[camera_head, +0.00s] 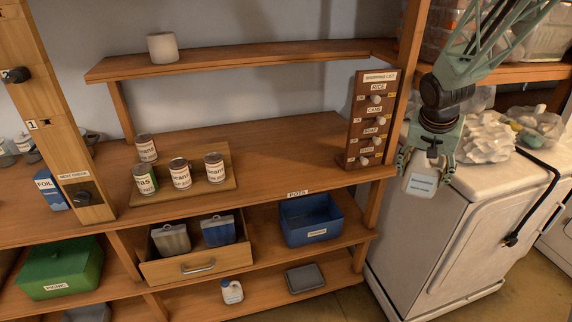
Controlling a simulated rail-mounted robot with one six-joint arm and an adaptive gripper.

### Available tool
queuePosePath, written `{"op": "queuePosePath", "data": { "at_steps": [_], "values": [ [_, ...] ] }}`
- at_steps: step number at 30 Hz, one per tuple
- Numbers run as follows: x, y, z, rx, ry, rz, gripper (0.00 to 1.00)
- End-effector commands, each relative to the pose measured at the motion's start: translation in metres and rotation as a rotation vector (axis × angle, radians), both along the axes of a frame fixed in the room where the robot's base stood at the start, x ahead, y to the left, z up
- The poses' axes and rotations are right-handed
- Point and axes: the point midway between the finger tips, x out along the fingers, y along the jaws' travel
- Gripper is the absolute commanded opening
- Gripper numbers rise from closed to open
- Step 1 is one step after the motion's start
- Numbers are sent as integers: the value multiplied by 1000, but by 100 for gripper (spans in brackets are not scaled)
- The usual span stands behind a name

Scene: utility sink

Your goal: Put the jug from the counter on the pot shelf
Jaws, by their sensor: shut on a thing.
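My gripper (428,166) is shut on a white jug (421,185) with a light blue label. It holds the jug in the air at the right, in front of the white appliance and right of the wooden counter (280,135). The gripper fingers hide the jug's upper part. A small "POTS" label (298,193) is on the counter's front edge. Below that label is the pot shelf (353,232), where a blue bin (310,219) stands.
A shopping-list board (367,120) and a wooden post stand at the counter's right end, between my gripper and the shelves. Cans (181,173) stand on a board. An open drawer (197,266) sticks out left of the blue bin. The bottom shelf holds a small white bottle (232,291) and a grey tray (305,278).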

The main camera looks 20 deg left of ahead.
Motion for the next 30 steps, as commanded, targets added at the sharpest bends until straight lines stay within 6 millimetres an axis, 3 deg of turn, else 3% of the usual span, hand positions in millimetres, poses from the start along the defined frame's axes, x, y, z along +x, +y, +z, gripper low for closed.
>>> {"op": "queuePosePath", "data": {
  "at_steps": [11,17,23,30],
  "values": [
    [3,3,2,0,-2,5,37],
    [16,21,5,-2,-3,29,37],
    [42,62,9,-6,-4,83,37],
    [77,131,15,-8,-5,168,37]
  ]
}}
